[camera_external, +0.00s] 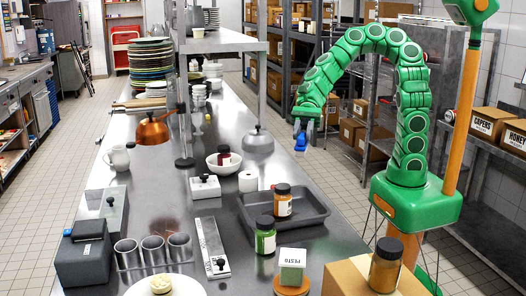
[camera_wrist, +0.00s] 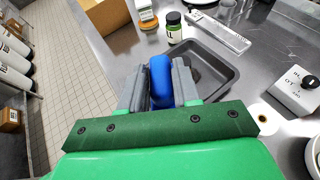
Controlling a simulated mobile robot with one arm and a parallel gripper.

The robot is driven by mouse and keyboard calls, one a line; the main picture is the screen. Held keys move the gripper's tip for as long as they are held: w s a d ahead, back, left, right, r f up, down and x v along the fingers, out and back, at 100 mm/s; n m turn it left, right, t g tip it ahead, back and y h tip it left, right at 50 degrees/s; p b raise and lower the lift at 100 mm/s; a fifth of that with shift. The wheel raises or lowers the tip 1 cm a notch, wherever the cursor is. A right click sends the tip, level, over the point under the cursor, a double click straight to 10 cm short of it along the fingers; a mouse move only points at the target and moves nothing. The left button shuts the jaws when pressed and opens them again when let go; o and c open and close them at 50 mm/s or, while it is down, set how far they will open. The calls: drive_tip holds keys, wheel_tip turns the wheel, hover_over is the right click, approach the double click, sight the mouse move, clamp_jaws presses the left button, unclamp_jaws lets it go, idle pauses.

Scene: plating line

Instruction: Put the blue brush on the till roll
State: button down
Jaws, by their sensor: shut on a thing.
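My gripper (camera_external: 303,127) is shut on the blue brush (camera_external: 300,143) and holds it in the air, to the right of the steel counter's middle. In the wrist view the blue brush (camera_wrist: 160,82) sits between the two grey fingers; its lower part is hidden by my gripper. The till roll (camera_external: 248,181) is a short white cylinder standing upright on the counter, lower and to the left of my gripper. It also shows at the right in the wrist view (camera_wrist: 265,113), apart from the brush. Its top looks clear.
A dark tray (camera_external: 315,219) holding an orange-labelled jar (camera_external: 282,201) lies beside the till roll. A green jar (camera_external: 265,236) stands in front. A white bowl (camera_external: 232,168) and a white box with a black knob (camera_external: 205,188) are close by.

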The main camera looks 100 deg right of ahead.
drive_tip(key=d+r+m+t+h, duration=0.2)
drive_tip(key=d+m+t, duration=0.1)
drive_tip(key=d, duration=0.7)
hover_over(251, 173)
wheel_tip(251, 173, down, 10)
drive_tip(key=shift+d+f, duration=0.1)
drive_tip(key=shift+f, duration=1.4)
drive_tip(key=c, duration=0.8)
unclamp_jaws()
drive_tip(key=shift+f, duration=0.1)
